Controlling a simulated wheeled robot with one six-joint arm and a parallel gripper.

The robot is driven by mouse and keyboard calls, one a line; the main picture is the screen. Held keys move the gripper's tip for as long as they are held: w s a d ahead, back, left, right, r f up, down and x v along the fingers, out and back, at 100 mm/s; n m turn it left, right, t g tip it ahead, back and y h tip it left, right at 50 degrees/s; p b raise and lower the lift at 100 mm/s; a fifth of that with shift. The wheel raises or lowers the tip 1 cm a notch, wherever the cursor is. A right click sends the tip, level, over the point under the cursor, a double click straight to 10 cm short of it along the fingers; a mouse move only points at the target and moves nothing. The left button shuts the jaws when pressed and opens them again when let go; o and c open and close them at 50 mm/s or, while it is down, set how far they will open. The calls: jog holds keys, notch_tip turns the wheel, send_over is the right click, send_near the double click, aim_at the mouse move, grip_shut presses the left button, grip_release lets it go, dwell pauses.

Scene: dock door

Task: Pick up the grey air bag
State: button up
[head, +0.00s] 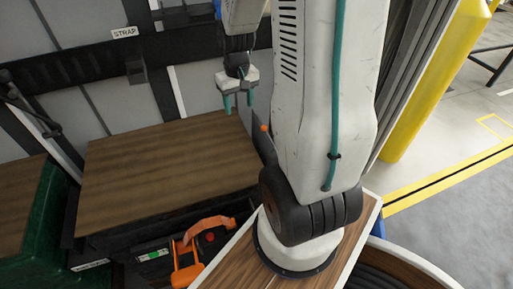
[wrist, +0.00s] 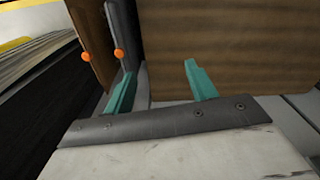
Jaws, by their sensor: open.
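My gripper (head: 237,102) hangs from the arm near the top middle of the head view, above the back right part of a brown wooden surface. Its two teal fingers are apart with nothing between them. In the wrist view my gripper (wrist: 160,85) also shows its fingers spread and empty. I cannot make out a grey air bag in either view. My arm hides part of the scene in the head view.
The wooden top (head: 165,165) is bare. A black rail with a STRAP label (head: 124,32) crosses the grey wall behind. An orange handle (head: 190,250) stands in front. A dark green bin (head: 50,215) is at left, a yellow post (head: 435,80) at right.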

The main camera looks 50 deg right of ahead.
aim_at(264, 126)
jog(key=shift+m, duration=0.8)
jog(key=s+d+f, duration=0.1)
jog(key=d+f, duration=0.2)
jog(key=f, duration=0.1)
jog(key=s+d+f, duration=0.1)
jog(key=d+f, duration=0.2)
jog(key=f, duration=0.1)
jog(key=d+f, duration=0.3)
jog(key=f, duration=0.1)
jog(key=shift+s+d, duration=0.1)
jog(key=shift+s, duration=0.3)
notch_tip(264, 126, down, 8)
jog(key=shift+s+f, duration=0.1)
jog(key=shift+s, duration=0.05)
grip_shut()
